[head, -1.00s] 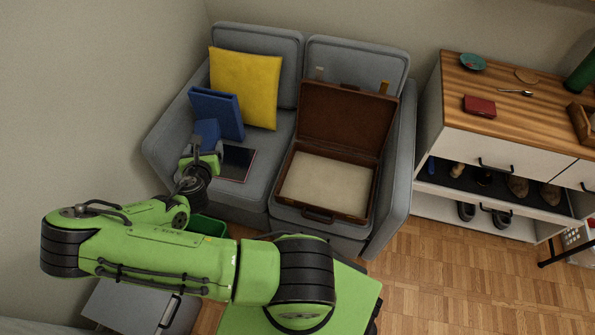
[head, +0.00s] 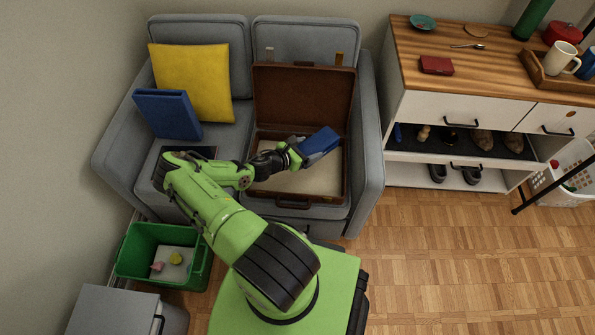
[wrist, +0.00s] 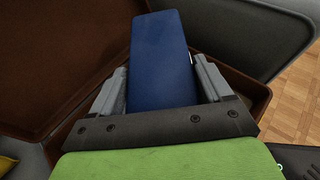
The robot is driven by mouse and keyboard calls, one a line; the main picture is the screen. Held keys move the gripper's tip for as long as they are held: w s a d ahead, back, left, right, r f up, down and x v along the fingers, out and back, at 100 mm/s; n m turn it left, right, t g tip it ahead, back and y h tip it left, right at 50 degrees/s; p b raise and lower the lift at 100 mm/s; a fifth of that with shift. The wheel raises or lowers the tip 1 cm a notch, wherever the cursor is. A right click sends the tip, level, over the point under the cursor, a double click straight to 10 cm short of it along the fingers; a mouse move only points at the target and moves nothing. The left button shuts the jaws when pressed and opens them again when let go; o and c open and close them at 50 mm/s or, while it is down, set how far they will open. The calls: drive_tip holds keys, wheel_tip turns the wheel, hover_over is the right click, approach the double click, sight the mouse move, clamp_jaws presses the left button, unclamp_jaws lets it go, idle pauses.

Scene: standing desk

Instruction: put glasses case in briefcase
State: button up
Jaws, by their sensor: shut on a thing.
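My gripper (head: 301,151) is shut on a blue oblong case (head: 320,140), which I take to be the glasses case. In the wrist view the blue case (wrist: 160,60) stands out between the two grey fingers. The brown briefcase (head: 304,100) lies open on the right sofa seat, its lid leaning up toward the backrest. Its pale-lined bottom (head: 320,181) is partly covered by my arm. The case is held over the right part of the open briefcase, tilted; I cannot tell how high above the lining.
A blue binder (head: 167,113) and a yellow cushion (head: 205,75) rest on the left seat, with a dark flat tablet (head: 207,152) in front. A green bin (head: 128,262) stands on the floor. A wooden-topped cabinet (head: 480,70) is right of the sofa.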

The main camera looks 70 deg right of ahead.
drive_tip(key=f+b, duration=0.1)
drive_tip(key=f, duration=0.2)
drive_tip(key=f+b, duration=0.2)
drive_tip(key=f, duration=0.2)
drive_tip(key=f+b, duration=0.1)
drive_tip(key=f, duration=0.2)
drive_tip(key=shift+s+f, duration=0.15)
drive_tip(key=shift+s, duration=0.2)
drive_tip(key=shift+f, duration=0.15)
drive_tip(key=o, duration=1.1)
drive_tip(key=shift+c, duration=0.2)
drive_tip(key=shift+r, duration=0.2)
drive_tip(key=p+v, duration=0.3)
drive_tip(key=v, duration=0.9)
drive_tip(key=shift+w, duration=0.1)
